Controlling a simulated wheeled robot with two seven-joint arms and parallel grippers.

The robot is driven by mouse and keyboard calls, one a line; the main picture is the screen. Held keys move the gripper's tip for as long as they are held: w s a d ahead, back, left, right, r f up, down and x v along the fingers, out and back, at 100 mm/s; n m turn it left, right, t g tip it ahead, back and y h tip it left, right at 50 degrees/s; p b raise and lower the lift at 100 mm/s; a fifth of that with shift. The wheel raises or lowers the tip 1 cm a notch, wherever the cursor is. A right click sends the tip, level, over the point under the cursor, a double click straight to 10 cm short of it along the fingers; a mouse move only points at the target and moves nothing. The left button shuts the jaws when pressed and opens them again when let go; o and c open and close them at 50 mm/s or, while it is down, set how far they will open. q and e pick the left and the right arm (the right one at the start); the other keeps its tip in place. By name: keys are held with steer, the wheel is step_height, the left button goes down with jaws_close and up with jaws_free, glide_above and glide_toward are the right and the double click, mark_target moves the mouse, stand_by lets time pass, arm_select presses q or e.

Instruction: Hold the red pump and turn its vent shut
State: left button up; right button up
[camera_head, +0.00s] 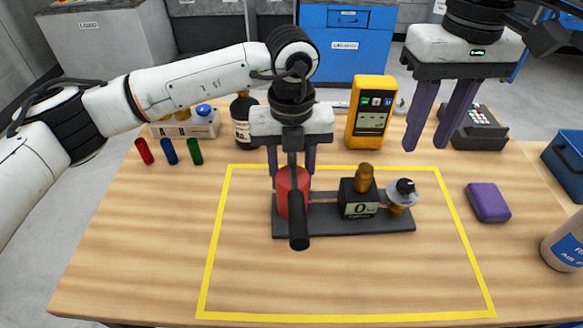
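The red pump (293,196) is an upright red cylinder at the left end of a dark base plate (340,227). My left gripper (292,180) points down over it, one purple finger at each side. Whether the fingers press on it I cannot tell. A black bar ending in a thick black cylinder (299,235) hangs in front and hides part of the pump. Right of the pump on the plate are a black block with a "0" display (360,208) and brass top, then a brass fitting with a pale disc and black knob (404,188). My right gripper (426,146) is open and empty, above and behind the fitting.
A yellow tape outline (345,317) surrounds the plate. Behind stand a dark bottle (243,122) and a yellow meter (370,112). Red, blue and green tubes (169,151) lie left. A purple block (488,202) lies right. The table front is clear.

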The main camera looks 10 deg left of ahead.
arm_select(q)
jaws_close()
steer(key=shift+s+d, duration=0.1)
steer(key=shift+s, duration=0.05)
stand_by(1.1)
